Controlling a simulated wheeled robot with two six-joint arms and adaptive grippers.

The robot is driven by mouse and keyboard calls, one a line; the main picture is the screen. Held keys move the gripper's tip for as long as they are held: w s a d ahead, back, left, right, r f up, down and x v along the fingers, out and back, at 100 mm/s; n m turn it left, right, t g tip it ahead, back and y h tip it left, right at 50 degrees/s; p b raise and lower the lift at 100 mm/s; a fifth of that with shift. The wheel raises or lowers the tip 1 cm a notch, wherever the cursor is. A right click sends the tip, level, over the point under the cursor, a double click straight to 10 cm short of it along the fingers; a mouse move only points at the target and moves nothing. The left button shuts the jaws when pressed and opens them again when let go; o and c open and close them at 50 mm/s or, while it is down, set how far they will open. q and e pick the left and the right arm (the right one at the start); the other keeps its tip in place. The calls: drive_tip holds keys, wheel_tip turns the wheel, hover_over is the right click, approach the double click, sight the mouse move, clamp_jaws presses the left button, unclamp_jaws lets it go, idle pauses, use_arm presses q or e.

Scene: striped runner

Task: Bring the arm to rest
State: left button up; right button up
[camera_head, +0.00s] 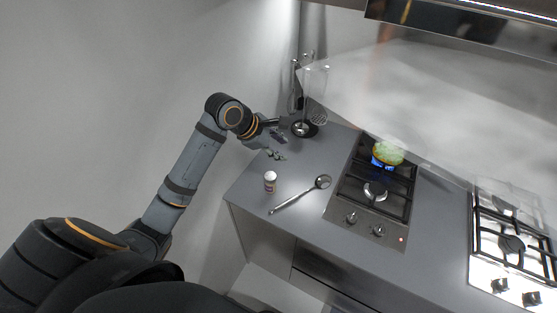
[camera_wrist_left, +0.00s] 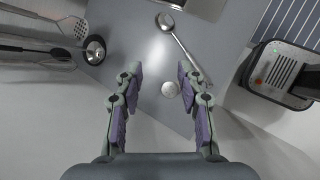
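My left arm reaches in from the left over the counter's left end. Its gripper (camera_head: 280,147) is open, with nothing seen between its fingers in the head view. In the left wrist view the two fingers (camera_wrist_left: 160,72) stand well apart. A small jar with a white lid (camera_head: 270,183) stands upright on the counter, apart from the gripper and nearer the front edge. Its lid (camera_wrist_left: 170,89) appears between the fingers in the wrist view, beyond them. My right gripper is not in view.
A metal ladle (camera_head: 301,195) lies right of the jar. A utensil stand (camera_head: 305,129) with hanging tools is behind the gripper by the wall. Bare counter (camera_head: 245,190) lies left of the jar.

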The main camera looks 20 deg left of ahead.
use_arm(q)
drive_tip(key=s+a+f+m+g+y, duration=0.1)
drive_tip(key=s+f+m+y, duration=0.2)
drive_tip(key=s+f+m, duration=0.6)
drive_tip(key=s+a+f+m+g+y, duration=0.2)
drive_tip(key=s+f+m, duration=0.3)
drive_tip(key=s+m, duration=0.75)
wheel_tip(320, 180, down, 36)
drive_tip(key=s+a+b, duration=0.2)
drive_tip(key=b, duration=0.6)
drive_tip(key=s+a+f+g+b, duration=0.1)
drive_tip(key=s+f+b, duration=0.4)
drive_tip(key=s+f, duration=1.2)
wheel_tip(320, 180, down, 3)
drive_tip(key=shift+s+a+r+g, duration=0.15)
drive_tip(key=shift+s+g, duration=0.25)
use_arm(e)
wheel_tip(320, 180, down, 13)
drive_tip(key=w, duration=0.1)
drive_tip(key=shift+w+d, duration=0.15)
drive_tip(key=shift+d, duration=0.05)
